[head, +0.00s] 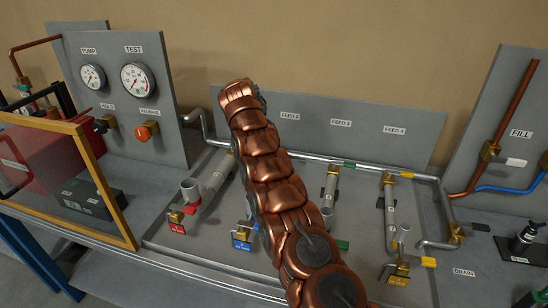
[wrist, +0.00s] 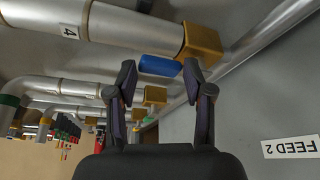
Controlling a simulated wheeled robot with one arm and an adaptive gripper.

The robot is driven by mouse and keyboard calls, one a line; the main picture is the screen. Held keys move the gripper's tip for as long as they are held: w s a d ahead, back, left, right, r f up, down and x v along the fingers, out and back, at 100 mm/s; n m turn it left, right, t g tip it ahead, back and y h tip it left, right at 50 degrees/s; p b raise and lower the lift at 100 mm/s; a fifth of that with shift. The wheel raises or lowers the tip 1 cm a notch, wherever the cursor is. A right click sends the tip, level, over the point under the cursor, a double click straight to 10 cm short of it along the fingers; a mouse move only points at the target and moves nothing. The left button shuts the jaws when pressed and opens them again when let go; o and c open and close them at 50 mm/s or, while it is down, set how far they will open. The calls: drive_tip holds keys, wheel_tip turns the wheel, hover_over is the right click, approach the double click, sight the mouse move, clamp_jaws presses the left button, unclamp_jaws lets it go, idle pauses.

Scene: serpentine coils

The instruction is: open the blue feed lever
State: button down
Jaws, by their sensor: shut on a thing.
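The blue feed lever (wrist: 160,66) shows in the wrist view as a short blue handle beside a brass valve body (wrist: 201,44) on a metal pipe. My gripper (wrist: 159,72) has one finger at each end of the blue handle and is shut on it. The FEED 2 label (wrist: 290,146) is upside down on the grey panel at the right of the wrist view. In the head view my copper-coloured arm covers the lever and the gripper.
The green lever (head: 349,164) and yellow lever (head: 407,175) sit along the same rear pipe (head: 315,158). Pipe stubs and lower valves stand on the bench in front. A gauge panel (head: 122,100) stands left, a FILL panel (head: 505,120) right. A wood-framed clear screen (head: 95,185) is at left.

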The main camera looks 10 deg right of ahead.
drive_tip(key=shift+c, duration=2.3)
unclamp_jaws()
drive_tip(key=shift+f+b, duration=0.15)
drive_tip(key=shift+b, duration=0.3)
